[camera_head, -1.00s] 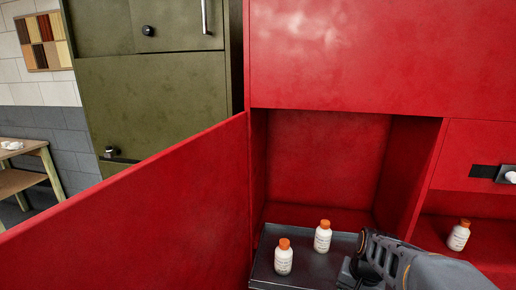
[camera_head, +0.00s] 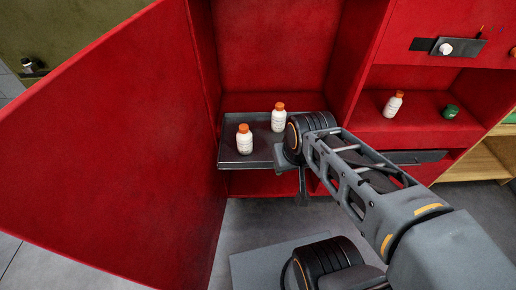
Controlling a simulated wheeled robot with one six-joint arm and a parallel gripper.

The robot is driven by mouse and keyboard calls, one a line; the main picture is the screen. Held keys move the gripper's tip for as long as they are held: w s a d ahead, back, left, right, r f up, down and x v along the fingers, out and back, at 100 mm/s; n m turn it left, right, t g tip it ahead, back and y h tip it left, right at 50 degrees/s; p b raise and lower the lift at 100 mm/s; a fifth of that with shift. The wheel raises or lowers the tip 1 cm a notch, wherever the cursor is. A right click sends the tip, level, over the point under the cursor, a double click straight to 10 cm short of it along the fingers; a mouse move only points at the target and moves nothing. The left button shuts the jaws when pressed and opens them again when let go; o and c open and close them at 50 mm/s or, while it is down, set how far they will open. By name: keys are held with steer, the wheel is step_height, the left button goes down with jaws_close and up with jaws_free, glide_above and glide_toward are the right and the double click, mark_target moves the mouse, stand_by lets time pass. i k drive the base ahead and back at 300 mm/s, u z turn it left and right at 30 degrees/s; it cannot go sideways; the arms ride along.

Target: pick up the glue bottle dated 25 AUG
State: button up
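Two white bottles with orange caps stand upright on a dark grey tray (camera_head: 236,163) in the open red cabinet: a left bottle (camera_head: 244,141) and a right bottle (camera_head: 278,119). A third white, orange-capped bottle (camera_head: 392,105) stands leaning in the picture on the red shelf to the right. Their labels carry small print that I cannot read, so I cannot tell which says 25 AUG. My arm reaches in from the lower right, its dark joint just right of the tray's bottles. A slim dark part below that joint may be my gripper (camera_head: 302,184); its fingers are not clear.
The red cabinet door (camera_head: 110,140) stands open on the left. A small green-capped jar (camera_head: 450,111) sits on the right shelf. A dark plate with a white knob (camera_head: 446,48) is above it.

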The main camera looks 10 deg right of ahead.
mark_target(395, 102)
steer(key=z, duration=2.65)
steer(key=i, duration=2.55)
steer(key=u, duration=4.6)
